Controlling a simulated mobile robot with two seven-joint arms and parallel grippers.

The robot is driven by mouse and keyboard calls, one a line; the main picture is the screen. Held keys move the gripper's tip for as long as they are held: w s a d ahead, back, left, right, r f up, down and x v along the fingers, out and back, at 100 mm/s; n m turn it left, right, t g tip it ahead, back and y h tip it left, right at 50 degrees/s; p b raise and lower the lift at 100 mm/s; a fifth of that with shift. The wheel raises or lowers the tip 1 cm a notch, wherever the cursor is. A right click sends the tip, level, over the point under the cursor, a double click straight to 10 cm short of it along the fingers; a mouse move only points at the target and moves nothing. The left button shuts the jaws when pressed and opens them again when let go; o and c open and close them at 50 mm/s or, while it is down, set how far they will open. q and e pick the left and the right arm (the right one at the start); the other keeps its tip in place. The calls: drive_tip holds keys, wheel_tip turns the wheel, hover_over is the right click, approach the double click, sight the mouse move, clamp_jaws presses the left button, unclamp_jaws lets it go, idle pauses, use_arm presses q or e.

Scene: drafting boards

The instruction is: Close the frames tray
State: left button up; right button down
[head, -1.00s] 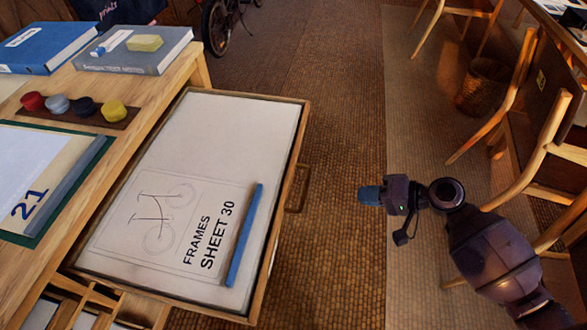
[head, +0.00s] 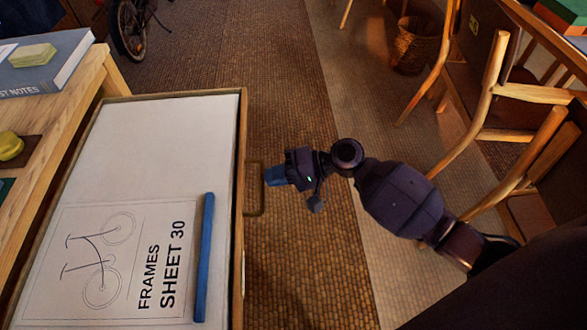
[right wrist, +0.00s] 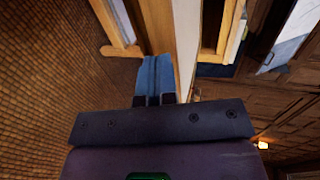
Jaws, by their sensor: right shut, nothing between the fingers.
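The frames tray (head: 170,135) is a shallow wooden drawer, pulled out from under the desk. A drawing labelled "FRAMES SHEET 30" (head: 110,260) and a blue bar (head: 204,258) lie in it. Its handle (head: 255,190) is on the right-hand front edge. My right gripper (head: 273,176) is shut and empty, its blue fingertips at the handle in the head view; I cannot tell if they touch it. In the right wrist view the shut blue fingers (right wrist: 155,78) point at the wooden tray front (right wrist: 186,40). My left gripper is not in view.
The desk top (head: 60,110) at the left holds a grey book (head: 45,70) with a yellow-green block (head: 33,54). Wooden chairs (head: 490,90) stand at the right beside my arm. A waste basket (head: 415,45) stands behind. The floor right of the tray is clear.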

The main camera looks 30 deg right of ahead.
sight(243, 181)
drive_tip(key=shift+w+a, duration=0.25)
drive_tip(key=shift+a, duration=0.45)
drive_tip(key=shift+w+a, duration=0.3)
drive_tip(key=shift+a, duration=0.35)
drive_tip(key=shift+w+a, duration=0.25)
drive_tip(key=shift+a, duration=0.45)
